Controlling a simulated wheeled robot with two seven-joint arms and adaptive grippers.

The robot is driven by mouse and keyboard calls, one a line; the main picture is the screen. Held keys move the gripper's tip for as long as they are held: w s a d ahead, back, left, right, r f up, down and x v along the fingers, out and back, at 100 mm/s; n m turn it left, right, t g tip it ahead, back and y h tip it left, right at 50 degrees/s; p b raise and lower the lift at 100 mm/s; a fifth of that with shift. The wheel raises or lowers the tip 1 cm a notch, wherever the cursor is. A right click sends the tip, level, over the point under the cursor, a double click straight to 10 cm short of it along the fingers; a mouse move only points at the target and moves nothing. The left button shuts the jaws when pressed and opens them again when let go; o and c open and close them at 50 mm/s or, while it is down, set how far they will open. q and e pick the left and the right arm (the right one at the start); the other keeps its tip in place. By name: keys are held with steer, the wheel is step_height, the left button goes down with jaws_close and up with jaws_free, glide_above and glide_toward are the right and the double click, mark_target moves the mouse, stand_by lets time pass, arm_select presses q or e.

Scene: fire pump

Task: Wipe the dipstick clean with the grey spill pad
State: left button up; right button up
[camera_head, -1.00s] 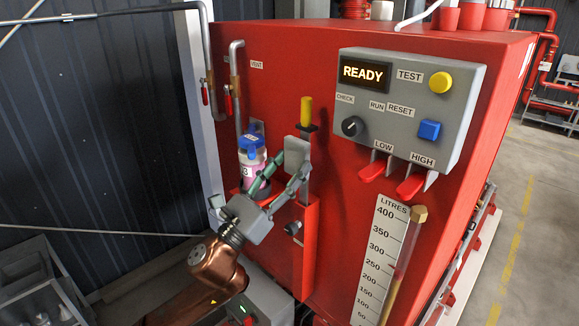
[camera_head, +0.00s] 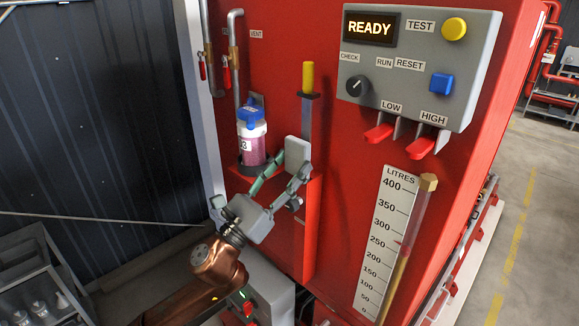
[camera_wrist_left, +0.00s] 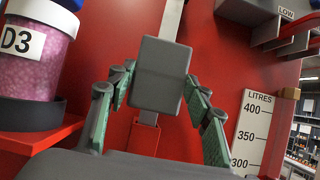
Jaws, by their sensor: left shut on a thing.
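The dipstick (camera_head: 308,76) stands upright on the red pump face, with a yellow handle above a dark collar and a grey length below. The grey spill pad (camera_head: 297,152) is a small rounded block. My left gripper (camera_head: 284,177) is shut on it, with green-faced fingers at its sides. In the left wrist view the pad (camera_wrist_left: 158,76) sits in front of the grey upright (camera_wrist_left: 172,16) and hides part of it. I cannot tell whether the pad touches it. My right gripper is not in view.
A blue-lidded jar of pink granules (camera_head: 252,146) stands on a red bracket close left of my left gripper. The grey control panel (camera_head: 405,65) with red levers is at upper right. The litres gauge (camera_head: 387,240) is at lower right.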

arm_select(q)
steer(key=shift+w+d, duration=0.5)
steer(key=shift+w, duration=0.05)
stand_by(1.0)
steer(key=shift+r+p, duration=2.9)
steer(key=shift+r, duration=0.85)
steer(key=shift+s, duration=0.1)
steer(key=shift+s+a, duration=0.5)
steer(key=shift+a, duration=0.1)
steer(key=shift+d, duration=0.1)
